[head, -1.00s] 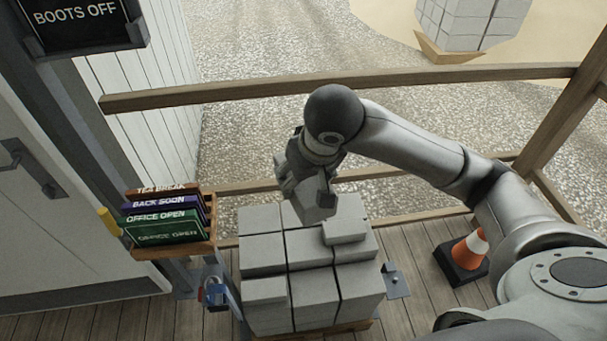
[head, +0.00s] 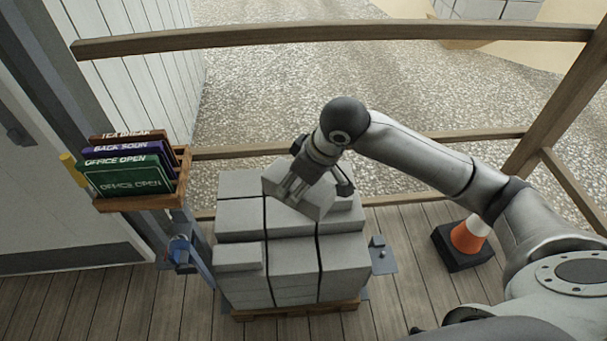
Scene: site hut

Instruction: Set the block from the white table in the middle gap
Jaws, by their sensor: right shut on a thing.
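My right gripper (head: 291,191) is shut on a grey block (head: 312,203), held tilted above the back middle of a strapped stack of grey blocks (head: 340,256). One loose block (head: 238,256) lies on the stack's front left. Another block (head: 344,214) lies on its right side, partly hidden behind the held block. A bare stretch of stack top lies between these two, partly covered from view by the held block. I cannot tell whether the held block touches the stack. The white table is not in view. My left gripper is not in view.
The stack stands on a wooden pallet (head: 290,312) on the plank deck.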

